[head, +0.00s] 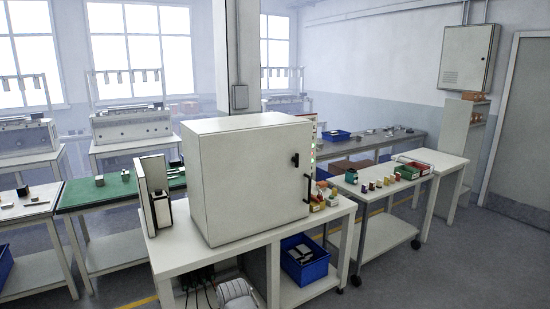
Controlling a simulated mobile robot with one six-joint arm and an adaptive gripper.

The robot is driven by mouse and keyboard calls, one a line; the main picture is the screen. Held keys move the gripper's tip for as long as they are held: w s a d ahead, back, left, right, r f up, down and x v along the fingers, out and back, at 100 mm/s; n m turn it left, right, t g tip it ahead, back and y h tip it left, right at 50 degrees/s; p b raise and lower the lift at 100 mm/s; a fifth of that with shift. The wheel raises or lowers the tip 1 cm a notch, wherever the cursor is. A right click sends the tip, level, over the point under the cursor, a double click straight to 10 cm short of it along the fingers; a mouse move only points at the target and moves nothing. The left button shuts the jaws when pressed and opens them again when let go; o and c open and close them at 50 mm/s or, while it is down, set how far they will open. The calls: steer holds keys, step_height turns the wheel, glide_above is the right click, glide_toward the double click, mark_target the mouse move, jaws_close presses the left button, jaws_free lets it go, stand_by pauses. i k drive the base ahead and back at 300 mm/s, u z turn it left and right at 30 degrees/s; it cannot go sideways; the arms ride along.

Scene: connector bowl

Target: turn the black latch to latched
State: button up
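The black latch (295,160) is a small dark piece on the front of a large white box-shaped cabinet (240,190). It sits high, near the right edge of the front face. It is too small here to tell clearly how it is turned. A black bar handle (307,188) stands upright just below and to the right of it. The cabinet's front looks closed.
The cabinet stands on a white table (180,251). Small coloured parts (325,198) lie right of it. A blue crate (305,262) sits on the shelf below. A wheeled side table (375,193) stands at the right. The floor (450,265) at the right front is clear.

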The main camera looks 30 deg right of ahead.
mark_target(294, 159)
steer(key=z, duration=0.05)
steer(key=i, duration=0.75)
steer(key=z, duration=0.5)
steer(key=i, duration=0.5)
steer(key=z, duration=0.5)
